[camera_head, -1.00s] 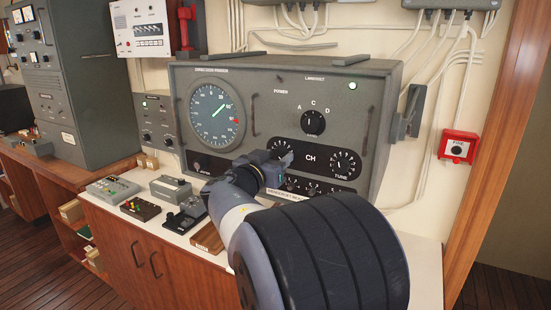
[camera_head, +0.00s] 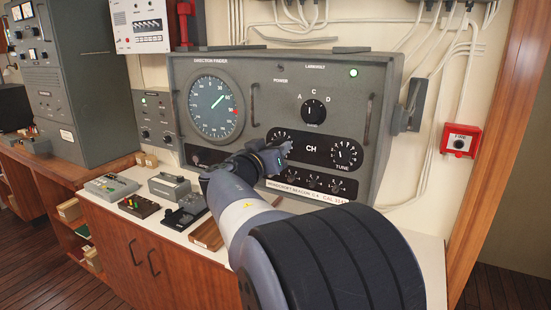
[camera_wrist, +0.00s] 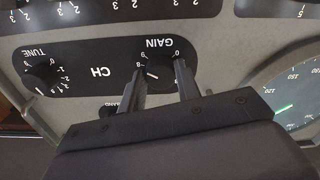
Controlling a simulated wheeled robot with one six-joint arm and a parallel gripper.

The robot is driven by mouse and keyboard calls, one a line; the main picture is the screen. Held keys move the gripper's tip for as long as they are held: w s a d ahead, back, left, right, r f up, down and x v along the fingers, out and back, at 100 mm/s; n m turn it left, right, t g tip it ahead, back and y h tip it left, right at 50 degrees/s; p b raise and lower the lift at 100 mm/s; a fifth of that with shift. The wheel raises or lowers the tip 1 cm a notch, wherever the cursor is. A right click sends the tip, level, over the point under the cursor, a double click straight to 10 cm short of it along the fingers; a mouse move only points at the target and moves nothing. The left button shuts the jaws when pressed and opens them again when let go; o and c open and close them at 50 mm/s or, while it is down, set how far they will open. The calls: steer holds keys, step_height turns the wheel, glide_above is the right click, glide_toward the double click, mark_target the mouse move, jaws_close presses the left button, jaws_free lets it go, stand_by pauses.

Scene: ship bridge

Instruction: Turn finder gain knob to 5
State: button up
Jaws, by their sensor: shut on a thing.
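The direction finder (camera_head: 285,72) is a grey cabinet with a round green-lit dial and a dark lower panel. Its gain knob (camera_wrist: 160,72) shows upside down in the wrist view under the word GAIN. My gripper (camera_wrist: 161,77) has one finger on each side of this knob and is shut on it. The knob's white mark points toward the left finger, a little past the 8; that finger hides the numbers beyond. In the head view my gripper (camera_head: 284,150) is at the panel, left of CH, and covers most of the knob.
The tune knob (camera_head: 345,153) is right of CH, and a row of small knobs (camera_head: 312,181) lies below. A lettered selector (camera_head: 313,111) is above. Small devices (camera_head: 170,186) stand on the white counter. A red fire box (camera_head: 460,141) is on the wall at right.

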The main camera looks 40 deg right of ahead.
steer(key=n+b, duration=0.4)
steer(key=n, duration=1.6)
steer(key=shift+r+n, duration=0.15)
steer(key=shift+n, duration=0.25)
steer(key=o, duration=1)
steer(key=shift+c, duration=0.2)
